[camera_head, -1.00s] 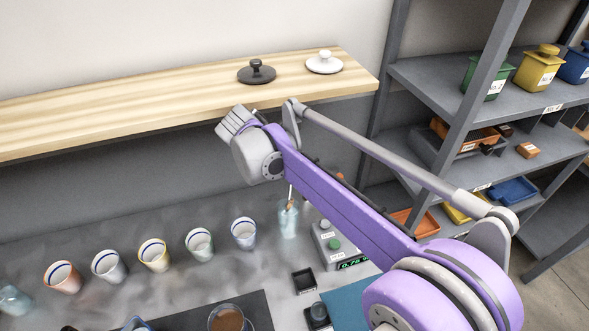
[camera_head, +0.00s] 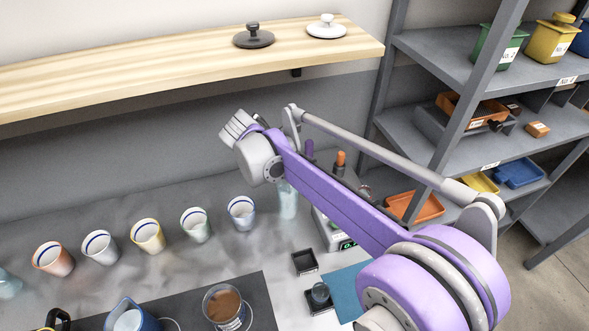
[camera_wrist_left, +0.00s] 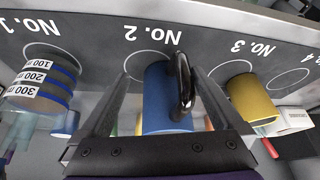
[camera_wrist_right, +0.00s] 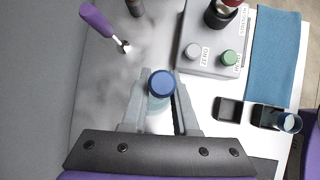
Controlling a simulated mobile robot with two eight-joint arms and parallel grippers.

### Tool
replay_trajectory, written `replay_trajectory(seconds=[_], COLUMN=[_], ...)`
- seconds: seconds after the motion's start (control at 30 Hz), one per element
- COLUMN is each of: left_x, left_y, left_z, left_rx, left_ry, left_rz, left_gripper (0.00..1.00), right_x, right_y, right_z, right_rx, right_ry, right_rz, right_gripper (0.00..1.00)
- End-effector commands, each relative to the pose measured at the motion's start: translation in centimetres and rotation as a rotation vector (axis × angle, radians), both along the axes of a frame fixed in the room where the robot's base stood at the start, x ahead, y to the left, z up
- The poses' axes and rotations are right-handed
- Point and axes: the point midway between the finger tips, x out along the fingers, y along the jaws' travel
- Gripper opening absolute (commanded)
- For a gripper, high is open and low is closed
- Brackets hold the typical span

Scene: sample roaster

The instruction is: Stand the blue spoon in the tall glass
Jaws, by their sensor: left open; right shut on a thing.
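The tall glass (camera_head: 288,202) is pale blue and see-through, standing right of the row of cups, partly behind my right arm. In the right wrist view, the fingers of my right gripper (camera_wrist_right: 161,103) are shut on the blue spoon (camera_wrist_right: 162,83). I see its round blue end from above; its lower part is hidden. A pale translucent shape, likely the tall glass (camera_wrist_right: 157,104), shows just below that end; I cannot tell whether the spoon is inside it. My left gripper (camera_wrist_left: 162,105) is open around a blue jug (camera_wrist_left: 163,105) with a dark handle.
A scale (camera_wrist_right: 210,40) and a blue mat (camera_wrist_right: 272,60) are right of the glass. A purple-handled spoon (camera_wrist_right: 97,20) and an orange handle (camera_head: 341,158) are close by. Several cups (camera_head: 195,225) stand left. A wooden shelf (camera_head: 180,75) hangs above.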

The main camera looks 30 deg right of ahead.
Motion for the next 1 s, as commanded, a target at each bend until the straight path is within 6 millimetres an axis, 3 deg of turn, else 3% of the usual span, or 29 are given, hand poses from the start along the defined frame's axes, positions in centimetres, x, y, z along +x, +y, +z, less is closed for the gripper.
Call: replay_trajectory(seconds=[0.13,0.47,0.5,0.67,1.0], left_x=[-0.14,-0.14,-0.14,-0.14,-0.14], left_y=[0.00,0.00,0.00,0.00,0.00], left_z=[-0.71,-0.74,-0.74,-0.74,-0.72], left_rx=[0.000,0.000,0.000,0.000,0.000], left_ry=[0.003,0.003,0.003,0.003,0.003], left_rz=[0.000,0.000,0.000,0.000,0.000], left_gripper=[1.00,1.00,1.00,1.00,1.00], right_x=[-0.01,0.02,0.02,0.02,0.02], right_y=[-0.01,0.00,0.00,0.00,0.15], right_z=[-0.98,-1.10,-1.10,-1.10,-0.89], right_rx=[0.000,0.000,0.000,0.000,0.000], right_ry=[0.000,-0.001,-0.001,0.000,-0.001], right_rz=[0.000,0.001,0.001,0.000,0.001], right_gripper=[0.00,0.00,0.33,0.62,0.63])
